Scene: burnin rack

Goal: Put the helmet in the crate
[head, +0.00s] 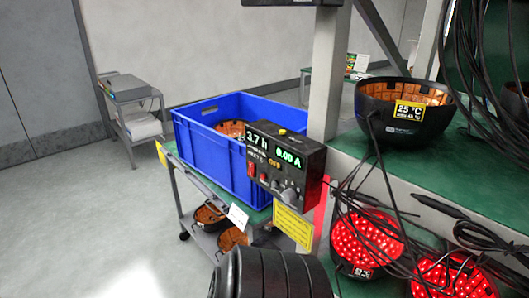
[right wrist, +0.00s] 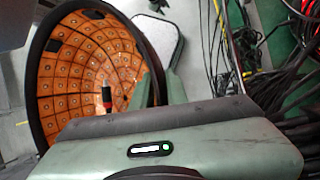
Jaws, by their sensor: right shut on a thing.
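In the right wrist view a black-rimmed helmet (right wrist: 85,62) with an orange tiled inside fills the left side. My right gripper (right wrist: 160,88) is shut on its rim. I cannot make out this gripper or the held helmet in the head view. The blue crate (head: 215,143) stands open on a cart at the middle, with an orange-lined helmet (head: 231,129) partly visible inside. Another black helmet (head: 400,122), labelled 25 °C, sits open side up on the green rack shelf at right. My left gripper is not in view.
A control box (head: 288,165) on the rack post partly covers the crate's right side. Red-lit helmets (head: 366,243) sit on the lower rack level among loose black cables (head: 484,90). Orange-lined helmets (head: 210,214) lie on the cart's lower shelf. The floor at left is clear.

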